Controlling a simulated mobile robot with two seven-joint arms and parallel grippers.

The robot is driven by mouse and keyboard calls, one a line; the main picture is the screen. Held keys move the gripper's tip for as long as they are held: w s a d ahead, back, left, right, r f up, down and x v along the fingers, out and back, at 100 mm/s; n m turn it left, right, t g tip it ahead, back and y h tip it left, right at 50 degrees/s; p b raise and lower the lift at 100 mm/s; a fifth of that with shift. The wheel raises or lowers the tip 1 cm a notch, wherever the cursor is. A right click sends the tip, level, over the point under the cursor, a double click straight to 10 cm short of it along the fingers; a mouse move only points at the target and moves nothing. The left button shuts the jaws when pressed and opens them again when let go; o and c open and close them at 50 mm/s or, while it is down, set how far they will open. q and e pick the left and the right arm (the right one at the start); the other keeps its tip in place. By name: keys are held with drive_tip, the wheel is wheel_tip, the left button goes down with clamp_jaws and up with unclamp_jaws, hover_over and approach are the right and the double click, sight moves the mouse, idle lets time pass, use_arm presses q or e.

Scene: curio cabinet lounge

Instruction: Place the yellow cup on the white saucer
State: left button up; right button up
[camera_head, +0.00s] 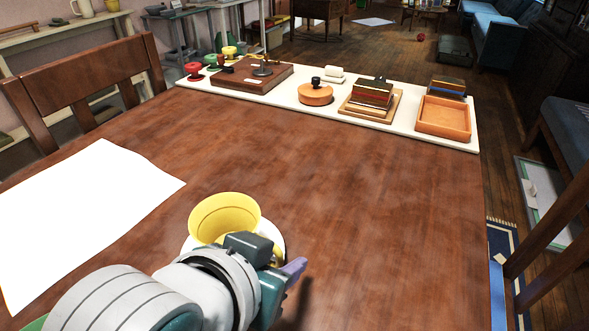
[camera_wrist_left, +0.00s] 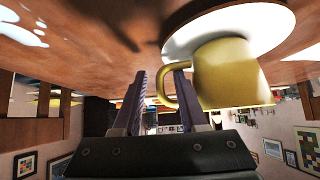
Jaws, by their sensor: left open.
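The yellow cup (camera_head: 224,217) is at the near middle of the table, with the white saucer (camera_head: 190,243) showing around its base. It also shows in the left wrist view (camera_wrist_left: 235,75), which is upside down. There the cup stands upright with its base against the saucer (camera_wrist_left: 262,22), apparently resting on it. My left gripper (camera_head: 291,270) is beside the cup, and its wrist hides part of the cup and saucer. In the left wrist view the jaws (camera_wrist_left: 159,80) are open, with the cup's handle by one finger. My right gripper is not in view.
A white sheet (camera_head: 85,215) lies at the left of the brown table (camera_head: 360,190). At the back, a pale board (camera_head: 440,140) holds an orange tray (camera_head: 444,118), stacked books (camera_head: 372,93), a round orange piece (camera_head: 315,94) and a brown box (camera_head: 235,76). The table's middle is clear.

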use_arm(q)
drive_tip(key=shift+s+r, duration=0.1)
drive_tip(key=shift+r, duration=0.2)
drive_tip(key=p+v, duration=0.5)
drive_tip(key=v, duration=0.6)
drive_tip(key=s+a+n+g+y, duration=0.1)
drive_tip(key=s+a+g+y, duration=0.1)
drive_tip(key=s+a+g, duration=0.3)
drive_tip(key=s+a+r, duration=0.1)
drive_tip(key=s+a, duration=0.3)
drive_tip(key=a, duration=0.2)
drive_tip(key=shift+s+a+n+y, duration=0.15)
drive_tip(key=shift+s+n+y, duration=0.25)
